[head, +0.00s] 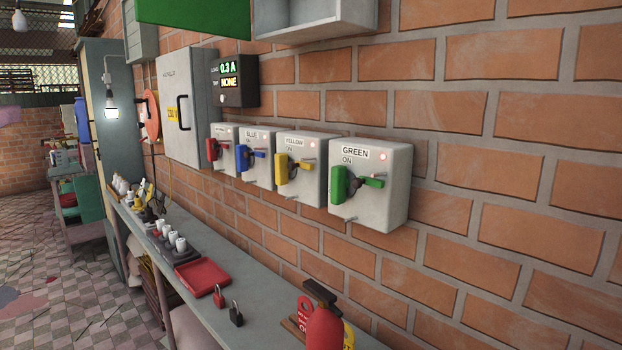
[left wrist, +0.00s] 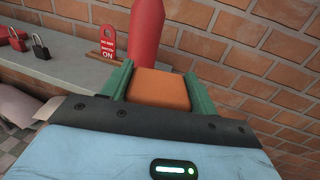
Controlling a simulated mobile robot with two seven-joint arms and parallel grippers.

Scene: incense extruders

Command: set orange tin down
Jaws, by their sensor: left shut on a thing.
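In the left wrist view my left gripper (left wrist: 158,88) is shut on the orange tin (left wrist: 158,86), with its green fingers on either side of it. The tin looks like a plain orange block from this angle. It is held in front of the brick wall, and I cannot tell how high it is above the shelf. The head view shows neither the tin nor the left gripper. My right gripper is in neither view.
A grey shelf (head: 205,306) runs along the wall. On it are a red tray (head: 203,279), a red padlock (head: 219,297), a black padlock (head: 236,315) and a red extinguisher-like bottle (head: 324,328), also close beyond the tin in the wrist view (left wrist: 146,35). Switch boxes (head: 385,196) jut from the wall.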

